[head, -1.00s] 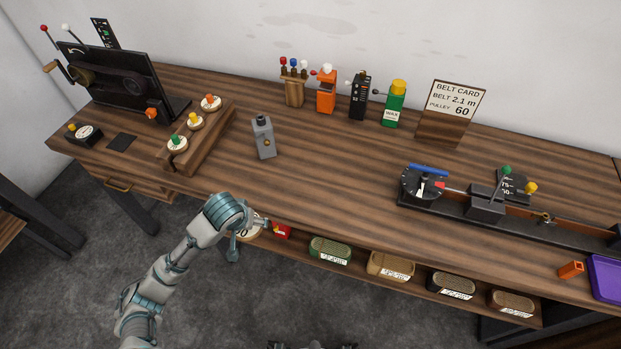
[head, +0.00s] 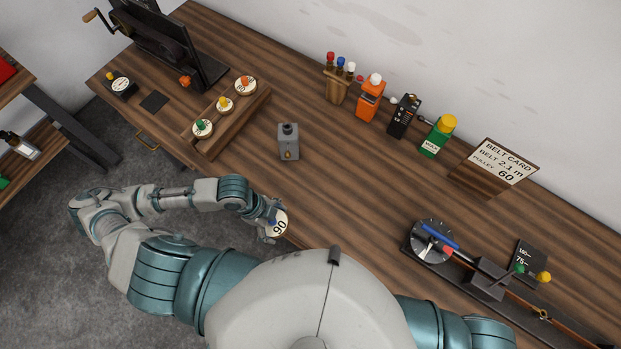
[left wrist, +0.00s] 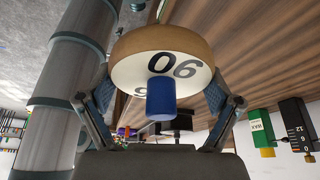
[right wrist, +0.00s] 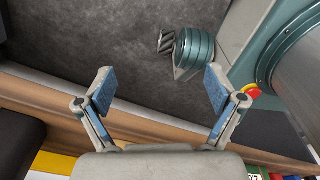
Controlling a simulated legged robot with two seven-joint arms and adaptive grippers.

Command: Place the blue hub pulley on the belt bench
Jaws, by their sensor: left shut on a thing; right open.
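The blue hub pulley (head: 281,225) is a pale disc marked 90 with a blue hub. My left gripper (head: 271,224) is shut on it and holds it at the front edge of the wooden bench (head: 350,180). In the left wrist view the pulley (left wrist: 162,55) sits between both fingers (left wrist: 160,95), its tan rim and blue hub showing. In the head view I cannot tell whether it touches the bench edge. My right gripper (right wrist: 158,92) is open and empty in the right wrist view, with floor beyond it; it is out of the head view.
A wooden rack (head: 235,125) holds pulleys with green, yellow and orange hubs. A grey block (head: 288,145) stands right of it. A belt rig with a dial (head: 430,242) is at right. Bottles and a belt card (head: 495,170) line the back. The bench middle is clear.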

